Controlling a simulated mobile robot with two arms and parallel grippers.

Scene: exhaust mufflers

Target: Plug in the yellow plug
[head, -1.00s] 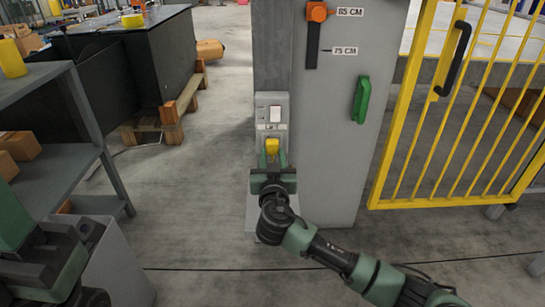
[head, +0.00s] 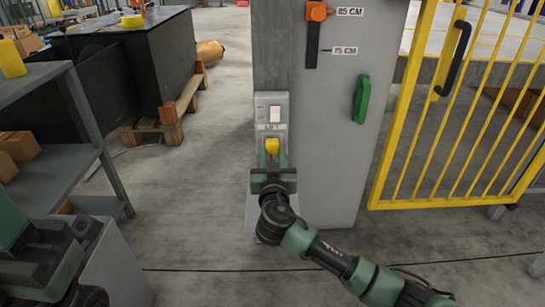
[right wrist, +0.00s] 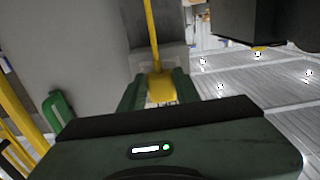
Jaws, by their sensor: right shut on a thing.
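The yellow plug (head: 271,146) is at the front of the grey socket box on the post, below a white switch plate. My right gripper (head: 272,158) reaches up to it from below and is shut on it. In the right wrist view the plug (right wrist: 160,88) sits between the two green fingers, with a yellow strip like a cable rising above it. The fingers hide part of the plug, and I cannot tell whether it is seated in a socket. My left arm shows at the lower left; its jaw state is unclear.
The grey socket box (head: 273,113) is fixed to a grey post beside a grey panel (head: 340,140) with a green handle (head: 361,99). A yellow gate (head: 450,120) stands to the right. A grey shelf (head: 50,120) stands at the left. Open floor lies between the shelf and post.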

